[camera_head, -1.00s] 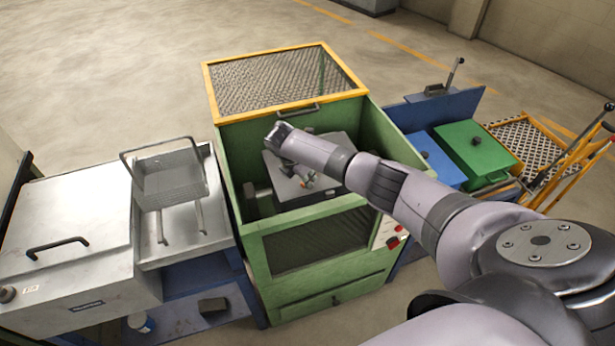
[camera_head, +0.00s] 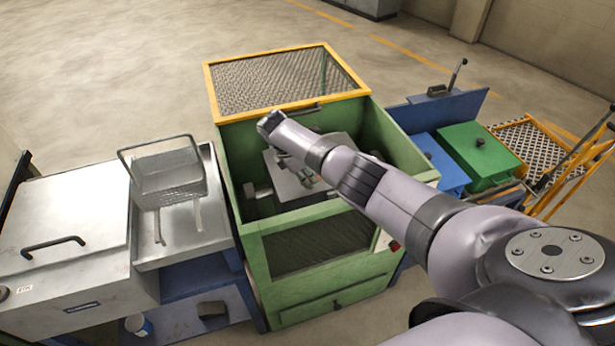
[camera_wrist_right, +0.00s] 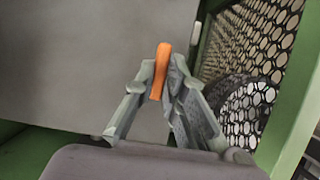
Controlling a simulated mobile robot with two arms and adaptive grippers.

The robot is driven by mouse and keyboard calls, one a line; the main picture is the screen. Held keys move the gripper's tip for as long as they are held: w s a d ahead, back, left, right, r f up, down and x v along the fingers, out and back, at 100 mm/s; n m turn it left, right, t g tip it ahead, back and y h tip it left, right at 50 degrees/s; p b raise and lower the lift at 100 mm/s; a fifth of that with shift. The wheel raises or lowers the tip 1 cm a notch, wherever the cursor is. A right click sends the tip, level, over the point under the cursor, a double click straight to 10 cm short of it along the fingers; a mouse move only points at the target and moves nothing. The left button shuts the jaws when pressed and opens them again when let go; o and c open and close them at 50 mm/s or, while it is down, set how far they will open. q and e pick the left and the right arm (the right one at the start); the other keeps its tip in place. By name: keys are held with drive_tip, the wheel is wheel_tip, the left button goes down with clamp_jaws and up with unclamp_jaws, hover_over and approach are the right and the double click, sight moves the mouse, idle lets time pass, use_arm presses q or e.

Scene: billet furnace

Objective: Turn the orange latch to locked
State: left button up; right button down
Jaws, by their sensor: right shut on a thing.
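The orange latch (camera_wrist_right: 160,72) shows in the right wrist view as a short upright bar against a grey plate (camera_wrist_right: 85,65). My right gripper (camera_wrist_right: 161,92) is shut on it, one finger on each side. In the head view my right arm reaches over the green machine (camera_head: 325,265) from the right, and the right gripper (camera_head: 310,182) is mostly hidden behind the arm, low over the grey plate inside. The latch itself cannot be made out in the head view. My left gripper is not in view.
A raised yellow-framed mesh lid (camera_head: 280,82) stands behind the machine's opening. A steel bench with a wire basket (camera_head: 168,175) is at left. Blue and green boxes (camera_head: 480,155) and a yellow cart (camera_head: 570,165) are at right. Green walls surround the gripper closely.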

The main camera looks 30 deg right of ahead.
drive_tip(key=c, duration=1.6)
unclamp_jaws()
drive_tip(key=shift+c, duration=0.2)
drive_tip(key=v, duration=1.2)
